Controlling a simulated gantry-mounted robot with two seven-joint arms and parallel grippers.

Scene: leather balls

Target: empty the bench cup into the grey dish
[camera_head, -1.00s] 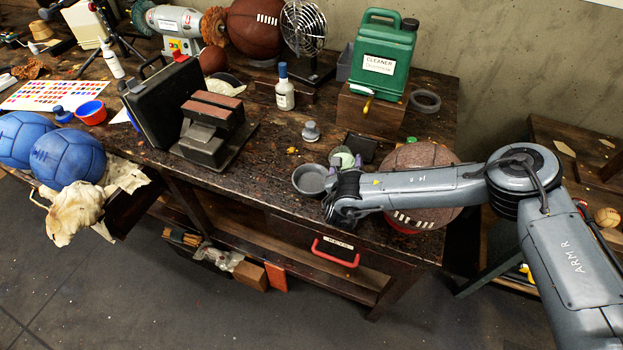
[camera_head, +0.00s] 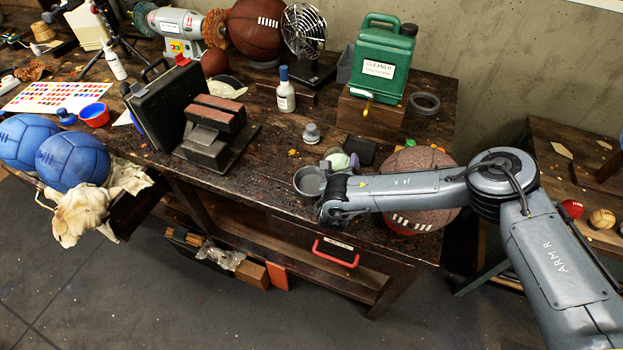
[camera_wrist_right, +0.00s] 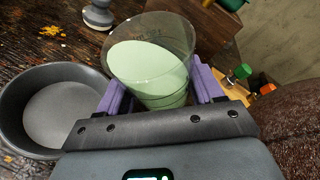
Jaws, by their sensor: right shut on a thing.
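The bench cup (camera_wrist_right: 150,50) is clear, with pale green contents, and fills the upper middle of the right wrist view. My right gripper (camera_wrist_right: 158,92) is shut on it, with a purple finger pad on either side. The green still shows inside the cup. The grey dish (camera_wrist_right: 14,108) is just left of the cup in that view, and its visible floor looks bare. In the head view the cup (camera_head: 340,160) shows beyond my right wrist, and the dish (camera_head: 308,186) is partly hidden by the wrist. My left gripper is out of view.
A brown leather ball (camera_head: 425,175) sits under my right forearm at the bench's right end. A small grey stopper-like item (camera_head: 311,133) stands behind the dish. A green cleaner jug (camera_head: 383,60) stands on a wooden block farther back. Bench left of the dish is clear up to the vise (camera_head: 212,135).

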